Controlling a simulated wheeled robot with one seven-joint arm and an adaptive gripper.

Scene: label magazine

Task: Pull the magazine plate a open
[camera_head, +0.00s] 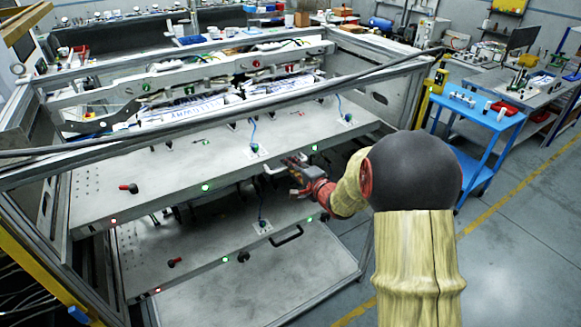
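The magazine holds grey metal plates, one above another. The upper plate (150,185) has a light handle (270,168) on its front edge. A lower plate (190,245) sits beneath it, with a dark handle (287,236) at its front. No label readable here tells which one is plate a. My gripper (292,166) is at the upper plate's front edge, right beside the light handle. Its fingers are small and partly overlap the edge, so I cannot tell whether they are around the handle or open.
A metal frame (400,75) with a long front bar surrounds the plates. Red and black knobs (129,188) stand on the plates. A blue trolley (470,120) stands at the right. The floor (520,240) at the lower right is clear, with a yellow line.

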